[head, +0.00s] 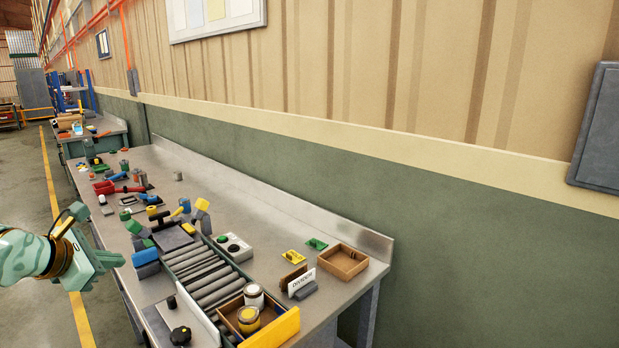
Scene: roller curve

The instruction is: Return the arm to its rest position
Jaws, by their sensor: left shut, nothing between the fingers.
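My left gripper (108,259) shows at the left edge of the head view, on my green arm that comes in from the left. It is out over the aisle side of the workbench (345,305), beside the bench's front edge and apart from the things on it. Its fingers are shut with nothing held between them. My right gripper is not in the view.
A roller conveyor (205,275) runs along the bench, with a brown tray (228,315) of cans at its near end. A wooden box (343,262) and a sign (301,283) stand at the right. The wall (420,190) closes the back. Open floor (30,190) lies left.

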